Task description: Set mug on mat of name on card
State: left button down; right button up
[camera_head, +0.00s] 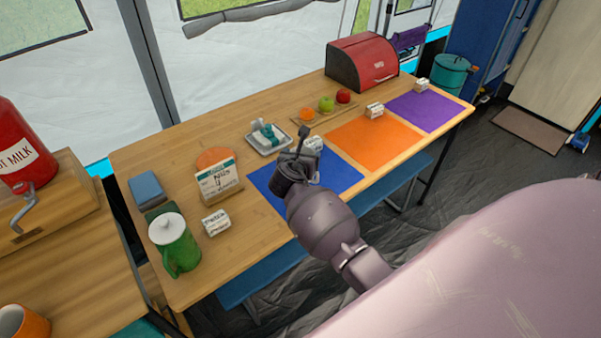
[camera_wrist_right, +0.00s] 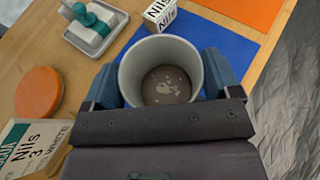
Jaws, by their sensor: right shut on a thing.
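My right gripper (camera_head: 295,165) is over the left part of the blue mat (camera_head: 340,176). In the right wrist view it is shut on a pale grey mug (camera_wrist_right: 158,52) with dark brown contents and light flecks. The mug looks upright; I cannot tell whether its base touches the mat. The head view mostly hides the mug behind the gripper. A standing card (camera_head: 218,181) left of the mat reads "Nils" on its name line. A white name block at the blue mat's back edge also reads "Nils" in the wrist view (camera_wrist_right: 160,14). My left gripper is not in view.
An orange mat (camera_head: 372,142) and a purple mat (camera_head: 432,110) lie to the right, each with a name block. A green lidded jug (camera_head: 178,250), another block (camera_head: 215,222), an orange disc (camera_head: 215,157) and a small tray (camera_head: 268,147) stand left and behind.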

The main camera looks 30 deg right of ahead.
jog(key=shift+f+b, duration=0.8)
jog(key=shift+f, duration=1.9)
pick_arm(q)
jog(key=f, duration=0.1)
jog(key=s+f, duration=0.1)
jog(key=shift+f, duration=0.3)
pick_arm(e)
jog(key=shift+r, duration=0.1)
jog(key=o, duration=0.6)
jog(key=shift+f, duration=0.2)
jog(key=o, duration=0.3)
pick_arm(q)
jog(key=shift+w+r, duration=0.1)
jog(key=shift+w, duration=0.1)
pick_arm(e)
jog(key=shift+o, duration=0.2)
